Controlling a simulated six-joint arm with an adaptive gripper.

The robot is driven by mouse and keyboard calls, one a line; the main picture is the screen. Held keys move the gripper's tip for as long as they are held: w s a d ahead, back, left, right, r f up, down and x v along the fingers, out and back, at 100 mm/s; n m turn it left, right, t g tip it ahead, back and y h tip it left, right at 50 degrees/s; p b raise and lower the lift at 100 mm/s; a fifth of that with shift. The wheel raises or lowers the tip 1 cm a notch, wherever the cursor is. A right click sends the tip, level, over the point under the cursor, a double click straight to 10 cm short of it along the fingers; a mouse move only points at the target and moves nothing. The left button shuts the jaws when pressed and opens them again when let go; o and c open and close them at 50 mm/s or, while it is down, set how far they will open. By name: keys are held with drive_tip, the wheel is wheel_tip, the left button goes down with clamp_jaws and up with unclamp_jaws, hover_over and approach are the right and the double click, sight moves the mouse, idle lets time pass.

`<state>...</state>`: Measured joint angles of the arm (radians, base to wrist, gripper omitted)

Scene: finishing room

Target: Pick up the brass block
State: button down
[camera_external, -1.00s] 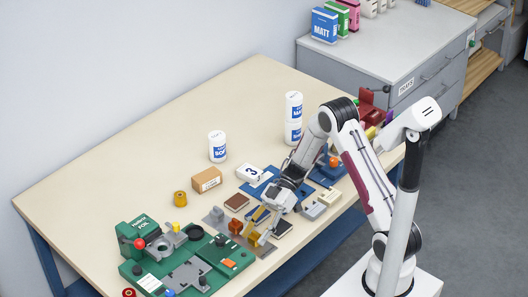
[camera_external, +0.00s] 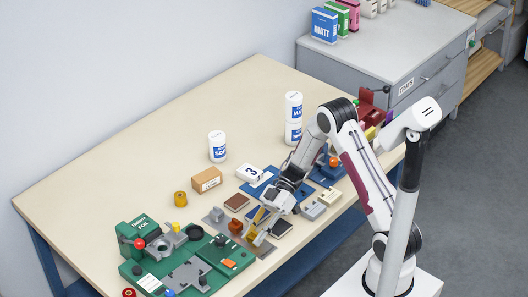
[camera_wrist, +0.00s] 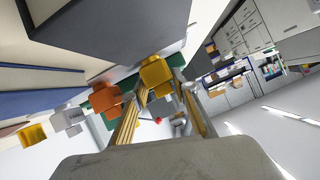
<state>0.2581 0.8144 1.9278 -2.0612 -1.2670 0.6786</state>
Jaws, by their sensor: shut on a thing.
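The brass block (camera_wrist: 156,72) is a yellow-gold block between the tips of my gripper's two fingers in the wrist view. My gripper (camera_wrist: 165,92) is shut on it. In the external view my gripper (camera_external: 257,236) points down at the front part of the table, just right of an orange-brown block (camera_external: 235,226). The block is small and partly hidden by the fingers there. I cannot tell whether it still touches what is under it. The orange block also shows left of the fingers in the wrist view (camera_wrist: 104,98).
A green foil machine (camera_external: 205,262) stands to the left. Dark and grey blocks, a brass-coloured cylinder (camera_external: 180,198), a cardboard box (camera_external: 207,180) and white bottles (camera_external: 217,147) stand nearby. The back left of the table (camera_external: 110,180) is clear.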

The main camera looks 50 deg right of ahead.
sight(254, 232)
drive_tip(key=shift+r, duration=0.1)
drive_tip(key=shift+r, duration=4.9)
